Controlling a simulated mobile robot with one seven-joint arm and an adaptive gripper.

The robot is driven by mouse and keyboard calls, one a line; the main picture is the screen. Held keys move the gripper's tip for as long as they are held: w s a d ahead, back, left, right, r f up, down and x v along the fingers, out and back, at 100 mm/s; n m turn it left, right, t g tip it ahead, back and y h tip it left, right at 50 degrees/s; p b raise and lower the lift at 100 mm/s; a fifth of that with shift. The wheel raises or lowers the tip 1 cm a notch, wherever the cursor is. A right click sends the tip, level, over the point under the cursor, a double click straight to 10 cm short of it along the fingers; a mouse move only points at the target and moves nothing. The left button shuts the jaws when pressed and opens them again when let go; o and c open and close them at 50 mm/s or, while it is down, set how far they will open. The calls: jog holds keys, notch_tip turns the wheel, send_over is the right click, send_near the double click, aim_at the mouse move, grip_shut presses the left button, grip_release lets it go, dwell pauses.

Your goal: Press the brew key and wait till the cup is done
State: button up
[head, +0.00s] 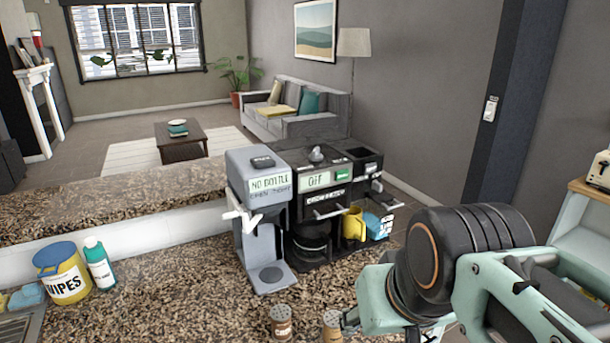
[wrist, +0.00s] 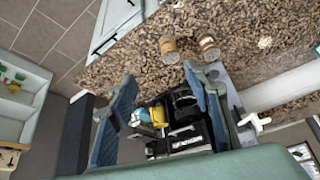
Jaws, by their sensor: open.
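A black coffee machine (head: 320,205) stands on the granite counter. Its panel shows a display reading "Off" (head: 317,180) and a small green key or light (head: 342,174). A dark round vessel (head: 310,238) sits in its left bay. A yellow cup (head: 353,225) stands at its right side, beside a blue-and-white item (head: 378,225); whether the cup is under a spout I cannot tell. In the wrist view, the cup (wrist: 158,115) and machine (wrist: 188,132) show between the fingers of my gripper (wrist: 160,80), which is open and empty, apart from the machine.
A grey dispenser (head: 262,200) reading "NO BOTTLE", with a white lever, stands directly left of the machine. Two shakers (head: 281,321) (head: 332,324) stand at the counter's front. A wipes tub (head: 64,275) and a green bottle (head: 99,262) are at left. Counter between is clear.

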grip_shut()
dwell(1.4)
